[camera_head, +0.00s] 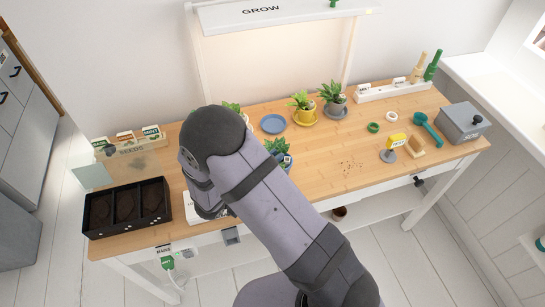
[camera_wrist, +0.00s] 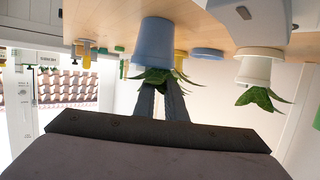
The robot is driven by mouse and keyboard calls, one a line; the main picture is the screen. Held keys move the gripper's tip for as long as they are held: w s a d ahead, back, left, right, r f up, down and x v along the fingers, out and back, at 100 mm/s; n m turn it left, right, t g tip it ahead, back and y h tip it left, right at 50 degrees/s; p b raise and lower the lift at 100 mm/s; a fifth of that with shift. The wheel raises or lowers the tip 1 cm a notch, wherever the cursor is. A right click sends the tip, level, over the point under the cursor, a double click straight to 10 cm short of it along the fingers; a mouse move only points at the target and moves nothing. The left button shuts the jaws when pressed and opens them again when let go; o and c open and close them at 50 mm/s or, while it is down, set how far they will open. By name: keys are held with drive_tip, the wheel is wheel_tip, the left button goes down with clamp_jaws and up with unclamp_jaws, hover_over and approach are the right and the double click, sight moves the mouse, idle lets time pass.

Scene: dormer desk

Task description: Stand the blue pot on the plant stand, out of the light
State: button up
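The blue pot (camera_head: 285,161) with a green leafy plant stands near the front of the desk, partly hidden by my arm in the head view. In the wrist view, which is upside down, the blue pot (camera_wrist: 153,40) is straight ahead of my gripper (camera_wrist: 161,88). The two dark fingers point at its leaves, with a narrow gap between them. Leaves cover the fingertips, so I cannot tell whether they touch the pot.
An empty blue saucer (camera_head: 272,124) lies behind the pot. A yellow pot (camera_head: 303,115), a grey pot (camera_head: 335,108) and a white pot (camera_wrist: 256,67) stand nearby. The grow light (camera_head: 270,12) hangs at the back.

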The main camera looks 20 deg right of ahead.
drive_tip(key=shift+o, duration=0.9)
drive_tip(key=shift+r, duration=0.15)
drive_tip(key=b+v, duration=0.1)
drive_tip(key=v, duration=1.1)
drive_tip(key=shift+b, duration=0.4)
drive_tip(key=w+a+n+y, duration=0.55)
drive_tip(key=w+y, duration=0.35)
drive_tip(key=y, duration=0.3)
drive_tip(key=s+n+g, duration=0.1)
drive_tip(key=s, duration=0.1)
drive_tip(key=s+d+f+n+g+y, duration=0.1)
drive_tip(key=s, duration=0.2)
drive_tip(key=s+d+n+g, duration=0.1)
drive_tip(key=s, duration=0.2)
drive_tip(key=shift+d+f+y, duration=0.1)
drive_tip(key=shift+f+y, duration=0.2)
drive_tip(key=shift+y, duration=0.1)
drive_tip(key=s+d+n+g+h, duration=0.1)
drive_tip(key=s+d+g, duration=0.1)
drive_tip(key=s+d, duration=0.3)
drive_tip(key=s+d+n+g+h, duration=0.1)
drive_tip(key=s+d+g, duration=0.2)
drive_tip(key=s, duration=0.7)
drive_tip(key=d, duration=0.2)
drive_tip(key=shift+d+f+g, duration=0.2)
drive_tip(key=shift+d+g, duration=0.1)
